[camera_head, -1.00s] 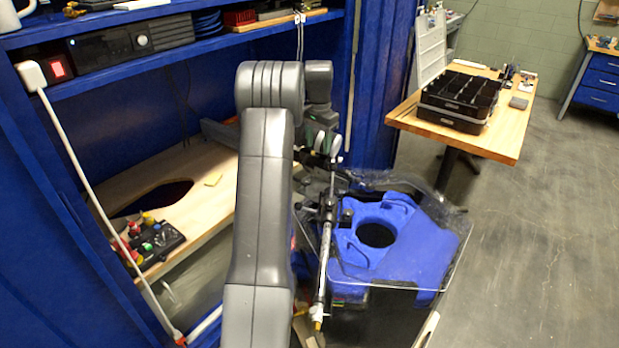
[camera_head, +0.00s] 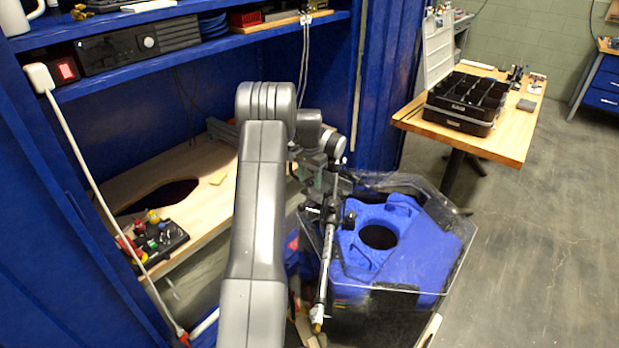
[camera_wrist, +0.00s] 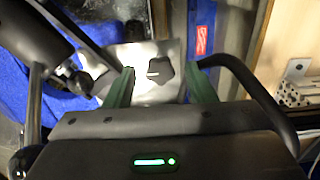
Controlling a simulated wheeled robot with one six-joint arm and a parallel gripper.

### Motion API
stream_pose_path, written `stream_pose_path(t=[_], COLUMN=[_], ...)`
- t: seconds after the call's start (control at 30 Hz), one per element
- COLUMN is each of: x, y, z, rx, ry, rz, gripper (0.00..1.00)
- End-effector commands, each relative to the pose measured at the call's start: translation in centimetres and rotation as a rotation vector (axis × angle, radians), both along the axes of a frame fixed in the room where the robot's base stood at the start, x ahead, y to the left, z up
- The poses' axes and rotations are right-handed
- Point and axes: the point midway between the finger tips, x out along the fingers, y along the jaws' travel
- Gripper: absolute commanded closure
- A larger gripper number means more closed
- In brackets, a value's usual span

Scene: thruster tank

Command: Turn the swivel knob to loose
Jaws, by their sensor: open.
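In the wrist view, a dark lobed knob (camera_wrist: 158,89) with a short white line on it sits in front of a pale metal plate (camera_wrist: 133,57). My gripper (camera_wrist: 161,84) is open, with one green finger on each side of this knob. I cannot tell whether either finger touches it. A second dark lobed knob (camera_wrist: 76,78) is farther left, outside the fingers. In the head view, my gripper (camera_head: 327,186) is by the upper part of a metal rod (camera_head: 325,265) at the tank's left side. The knob between the fingers cannot be made out there.
The clear-walled tank (camera_head: 440,287) holds a blue body (camera_head: 415,250) with a round dark opening. A dark rod (camera_wrist: 36,105) stands close to my gripper's left. A wooden bench with a control box (camera_head: 158,241) is at left. A wooden table (camera_head: 510,142) stands back right, with open floor beside it.

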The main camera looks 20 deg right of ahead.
Motion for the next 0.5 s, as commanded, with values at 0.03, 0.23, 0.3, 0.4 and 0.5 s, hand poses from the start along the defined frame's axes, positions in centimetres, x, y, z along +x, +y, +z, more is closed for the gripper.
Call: stream_pose_path(t=[0.03,0.23,0.3,0.4,0.5], x=[0.00,0.01,0.01,0.02,0.02], y=[0.00,0.00,0.00,-0.01,-0.01], z=[-0.03,0.00,0.01,0.02,0.03], rx=[0.000,0.000,0.000,-0.001,-0.001], ry=[0.000,0.000,0.000,-0.001,-0.001], rz=[0.000,0.000,0.000,0.000,0.000], gripper=[0.50,0.58,0.72,0.91,0.95])
